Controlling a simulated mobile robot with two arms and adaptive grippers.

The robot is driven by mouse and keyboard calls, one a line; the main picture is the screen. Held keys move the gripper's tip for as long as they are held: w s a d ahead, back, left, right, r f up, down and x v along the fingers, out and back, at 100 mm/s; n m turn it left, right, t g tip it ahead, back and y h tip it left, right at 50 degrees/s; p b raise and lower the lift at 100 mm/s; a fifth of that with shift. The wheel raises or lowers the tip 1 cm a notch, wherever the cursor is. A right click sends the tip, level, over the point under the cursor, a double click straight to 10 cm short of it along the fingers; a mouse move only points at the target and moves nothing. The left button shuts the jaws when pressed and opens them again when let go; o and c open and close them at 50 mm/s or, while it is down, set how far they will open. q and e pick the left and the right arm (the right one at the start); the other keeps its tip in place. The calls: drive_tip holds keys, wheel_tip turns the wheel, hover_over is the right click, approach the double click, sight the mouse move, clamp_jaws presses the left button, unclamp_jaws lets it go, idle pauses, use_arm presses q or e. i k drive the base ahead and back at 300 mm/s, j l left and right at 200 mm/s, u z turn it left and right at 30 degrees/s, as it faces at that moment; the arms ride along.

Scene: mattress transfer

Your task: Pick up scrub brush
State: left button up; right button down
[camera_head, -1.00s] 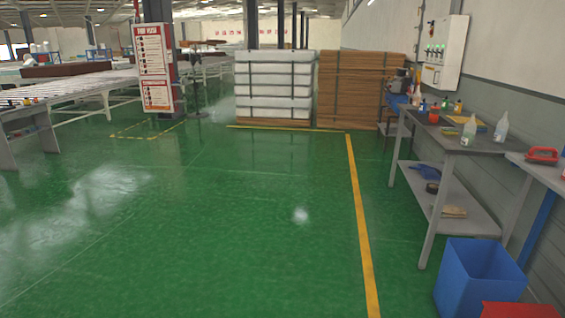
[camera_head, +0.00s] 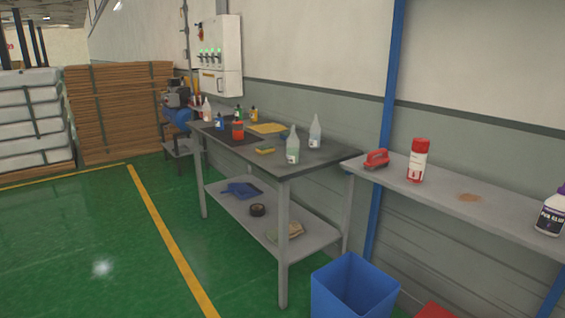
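A red scrub brush (camera_head: 376,160) with a raised handle lies at the left end of a grey shelf (camera_head: 445,188) along the wall. It sits just left of a red spray can with a white label (camera_head: 418,160) and apart from it. Neither of my grippers is in view.
A grey workbench (camera_head: 330,158) with bottles, a yellow sponge and a yellow cloth stands left of the shelf. Its lower shelf holds a blue dustpan (camera_head: 241,190), black tape and a cloth. A blue bin (camera_head: 352,290) stands on the floor in front. Green floor at left is clear.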

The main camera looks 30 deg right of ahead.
sight(372, 162)
drive_tip(key=i+l+z, duration=0.1)
drive_tip(key=i+z, duration=0.55)
drive_tip(key=z, duration=0.2)
drive_tip(key=i+z, duration=0.4)
drive_tip(key=i+j+z, duration=0.2)
drive_tip(key=z, duration=0.25)
